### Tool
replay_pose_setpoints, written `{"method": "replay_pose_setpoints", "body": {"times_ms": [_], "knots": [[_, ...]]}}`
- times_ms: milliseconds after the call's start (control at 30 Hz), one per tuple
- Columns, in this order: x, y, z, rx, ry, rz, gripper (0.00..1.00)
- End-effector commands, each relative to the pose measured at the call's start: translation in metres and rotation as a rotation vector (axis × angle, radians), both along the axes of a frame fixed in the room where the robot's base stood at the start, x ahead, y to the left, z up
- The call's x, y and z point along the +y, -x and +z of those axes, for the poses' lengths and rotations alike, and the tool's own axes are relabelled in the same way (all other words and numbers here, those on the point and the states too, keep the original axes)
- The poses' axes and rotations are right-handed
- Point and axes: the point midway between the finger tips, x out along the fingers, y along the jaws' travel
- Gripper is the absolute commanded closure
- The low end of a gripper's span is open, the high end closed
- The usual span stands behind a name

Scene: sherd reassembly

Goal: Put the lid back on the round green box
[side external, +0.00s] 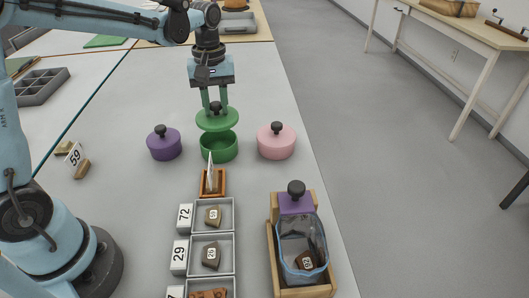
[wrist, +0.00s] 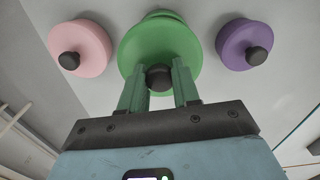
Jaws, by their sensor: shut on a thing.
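The round green box (side external: 219,149) stands open on the white table, between a purple box and a pink box. Its green lid (side external: 217,122) is held level just above the box, with a small gap at the front. My gripper (side external: 216,106) is shut on the lid's dark knob. In the wrist view, the green fingers of my gripper (wrist: 160,82) close on either side of the knob (wrist: 159,77), and the lid (wrist: 160,45) hides most of the box; only a green edge (wrist: 160,14) shows beyond it.
The purple box (side external: 164,143) and the pink box (side external: 276,141) stand lidded at either side. In front are a small wooden stand with a card (side external: 211,178), grey trays (side external: 212,216) with numbered sherds, and a wooden holder (side external: 276,262) with a clear bag.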

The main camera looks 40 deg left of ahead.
Motion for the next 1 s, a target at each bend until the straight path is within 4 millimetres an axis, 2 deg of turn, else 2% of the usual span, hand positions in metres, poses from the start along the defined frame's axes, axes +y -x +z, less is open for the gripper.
{"method": "replay_pose_setpoints", "body": {"times_ms": [233,700,1000], "knots": [[0.006,0.002,-0.009,0.0,0.0,0.016,1.0],[0.005,0.001,-0.05,0.0,0.0,0.014,1.0],[0.005,0.002,-0.063,0.0,0.0,0.014,1.0]]}}
